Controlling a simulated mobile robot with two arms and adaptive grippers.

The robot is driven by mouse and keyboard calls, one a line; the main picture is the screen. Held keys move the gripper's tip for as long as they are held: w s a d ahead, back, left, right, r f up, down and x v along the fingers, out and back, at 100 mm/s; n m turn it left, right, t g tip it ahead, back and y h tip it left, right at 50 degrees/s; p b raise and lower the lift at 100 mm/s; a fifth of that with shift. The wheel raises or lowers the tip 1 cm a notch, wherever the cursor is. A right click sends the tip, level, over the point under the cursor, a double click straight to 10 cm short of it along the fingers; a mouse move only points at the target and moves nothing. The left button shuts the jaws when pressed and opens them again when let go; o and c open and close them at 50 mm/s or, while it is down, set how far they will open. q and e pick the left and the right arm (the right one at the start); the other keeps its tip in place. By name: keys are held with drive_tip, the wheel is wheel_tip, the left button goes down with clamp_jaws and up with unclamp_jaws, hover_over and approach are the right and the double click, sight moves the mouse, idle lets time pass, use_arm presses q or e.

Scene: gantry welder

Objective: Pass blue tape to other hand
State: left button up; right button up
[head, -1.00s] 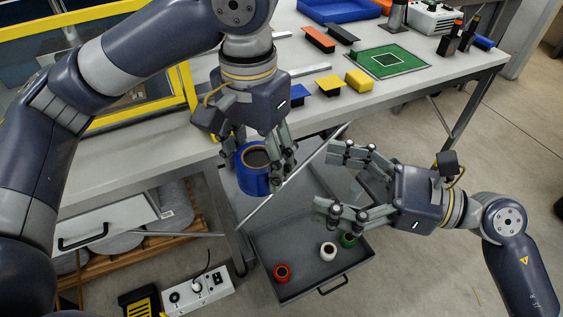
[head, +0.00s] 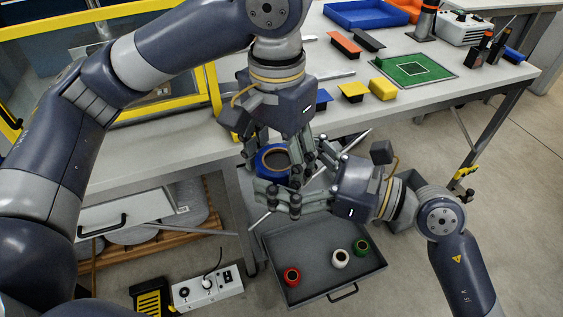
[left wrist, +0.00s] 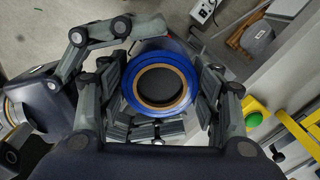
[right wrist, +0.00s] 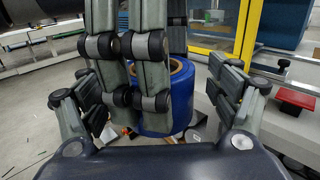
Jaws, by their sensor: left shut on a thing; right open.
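The blue tape (head: 272,160) is a thick roll with a brown core. My left gripper (head: 290,158) is shut on it and holds it in the air above the open drawer. In the left wrist view the tape (left wrist: 133,88) sits between the left fingers (left wrist: 165,100). My right gripper (head: 290,185) is open and close beside the tape, on its near right side. In the right wrist view the tape (right wrist: 181,105) stands between the spread right fingers (right wrist: 165,110), partly hidden behind the left gripper's fingers. I cannot tell whether the right fingers touch it.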

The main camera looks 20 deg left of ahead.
drive_tip(key=c, duration=1.3)
use_arm(q)
drive_tip(key=o, duration=1.2)
use_arm(e)
drive_tip(key=shift+w, duration=0.15)
use_arm(q)
drive_tip(key=shift+s, duration=0.1)
